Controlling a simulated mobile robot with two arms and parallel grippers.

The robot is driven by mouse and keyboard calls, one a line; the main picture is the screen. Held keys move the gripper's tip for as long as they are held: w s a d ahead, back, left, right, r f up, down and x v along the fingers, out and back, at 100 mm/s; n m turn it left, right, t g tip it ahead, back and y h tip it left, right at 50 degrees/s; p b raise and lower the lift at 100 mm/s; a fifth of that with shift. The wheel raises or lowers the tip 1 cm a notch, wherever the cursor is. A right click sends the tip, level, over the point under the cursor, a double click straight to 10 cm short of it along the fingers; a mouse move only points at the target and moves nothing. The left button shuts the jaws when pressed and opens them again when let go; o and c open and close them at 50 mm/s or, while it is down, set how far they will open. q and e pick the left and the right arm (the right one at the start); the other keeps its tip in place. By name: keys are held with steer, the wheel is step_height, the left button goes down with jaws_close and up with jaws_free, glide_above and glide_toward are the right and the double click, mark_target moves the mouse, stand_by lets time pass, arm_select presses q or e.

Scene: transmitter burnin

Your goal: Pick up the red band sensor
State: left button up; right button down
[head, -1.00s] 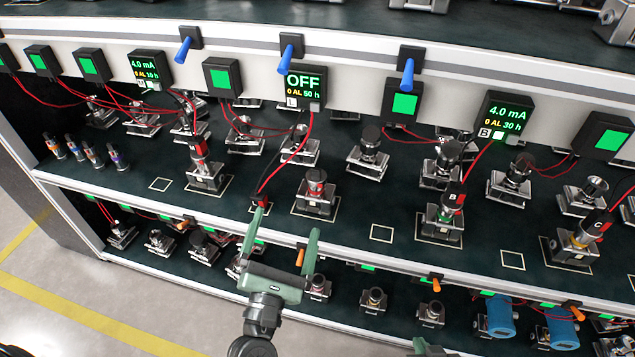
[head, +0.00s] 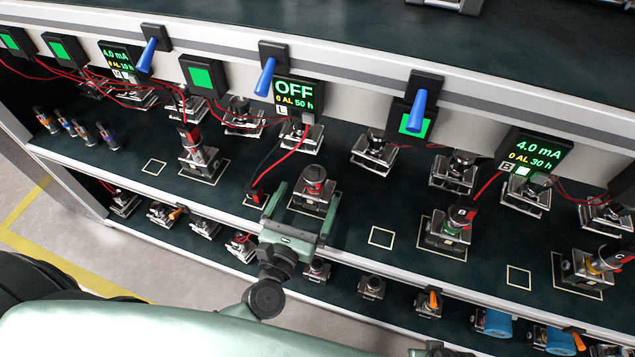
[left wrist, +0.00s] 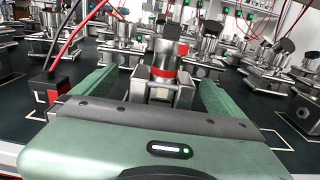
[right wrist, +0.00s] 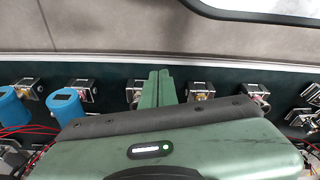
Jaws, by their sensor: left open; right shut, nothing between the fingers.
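The red band sensor (head: 314,187), a metal transmitter with a red ring and a dark grey cap, stands upright on its square at the front of the main shelf. It also shows in the left wrist view (left wrist: 165,72), between the fingers. My left gripper (head: 307,200) is open, with one finger on each side of the sensor's metal base. I cannot tell whether either finger touches it. My right gripper (right wrist: 158,87) is shut and empty, lower down in front of the lower shelf.
A loose red-and-black plug (head: 256,196) on a red cable lies left of the left gripper. A transmitter with a red plug (head: 189,136) stands further left, and a green-banded one (head: 450,232) to the right. An empty marked square (head: 381,237) lies between. Blue switch levers (head: 265,77) jut out above.

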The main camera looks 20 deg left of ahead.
mark_target(319, 175)
arm_select(q)
steer(key=w, duration=0.7)
steer(key=shift+w+d+p, duration=0.15)
steer(key=shift+d+p, duration=0.15)
steer(key=shift+d, duration=0.1)
arm_select(e)
steer(key=shift+s+f, duration=0.25)
steer(key=shift+f, duration=0.25)
steer(key=shift+s+f, duration=0.25)
steer(key=shift+f, duration=0.25)
arm_select(q)
steer(key=c, duration=2)
steer(key=shift+o, duration=0.2)
steer(key=shift+r, duration=0.2)
